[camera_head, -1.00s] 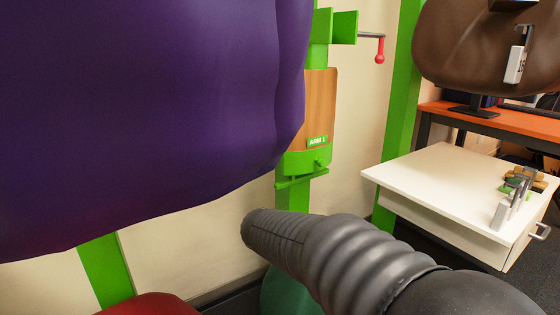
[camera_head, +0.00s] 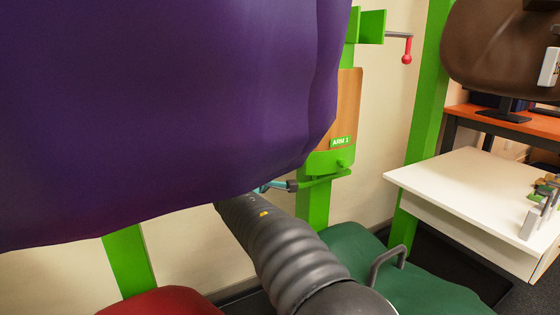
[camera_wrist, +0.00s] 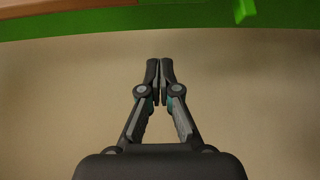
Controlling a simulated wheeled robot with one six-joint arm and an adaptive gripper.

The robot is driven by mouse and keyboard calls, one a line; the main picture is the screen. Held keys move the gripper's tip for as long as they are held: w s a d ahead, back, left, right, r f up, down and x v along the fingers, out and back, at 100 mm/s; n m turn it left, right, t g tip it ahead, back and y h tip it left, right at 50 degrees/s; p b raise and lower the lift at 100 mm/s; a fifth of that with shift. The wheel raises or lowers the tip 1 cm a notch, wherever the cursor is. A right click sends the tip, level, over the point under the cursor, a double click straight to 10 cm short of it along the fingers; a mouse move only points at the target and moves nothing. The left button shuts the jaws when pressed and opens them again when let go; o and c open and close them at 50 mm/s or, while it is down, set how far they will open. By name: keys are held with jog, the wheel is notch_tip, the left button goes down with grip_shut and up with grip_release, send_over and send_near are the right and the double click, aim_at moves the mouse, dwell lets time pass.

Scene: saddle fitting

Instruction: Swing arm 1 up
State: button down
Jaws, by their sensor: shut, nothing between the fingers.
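A wooden panel (camera_head: 346,100) with a green "ARM 1" label (camera_head: 341,142) stands on a green post (camera_head: 313,205). Under the label a green bracket carries a thin green bar (camera_head: 323,179) that sticks out sideways. My gripper (camera_head: 291,186) is partly hidden behind the purple shape in the head view; its tip is at the left end of this bar, and I cannot tell whether they touch. In the wrist view my gripper (camera_wrist: 160,68) is shut and empty, its fingertips below a green beam (camera_wrist: 180,22) at the top, against a beige background.
A large purple padded shape (camera_head: 160,110) fills the upper left and hides much. A red-handled crank (camera_head: 407,50) sticks out at the upper right of the post. A white table (camera_head: 470,185) with small parts stands at right. A green padded shape (camera_head: 350,250) lies below.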

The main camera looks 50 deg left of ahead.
jog(key=shift+w+d+p, duration=0.2)
jog(key=shift+w, duration=1)
jog(key=shift+w+d+p, duration=0.15)
jog(key=shift+w+p, duration=0.05)
jog(key=shift+w, duration=1)
jog(key=shift+w+d+p, duration=0.2)
jog(key=shift+w, duration=1)
jog(key=shift+s+d, duration=0.1)
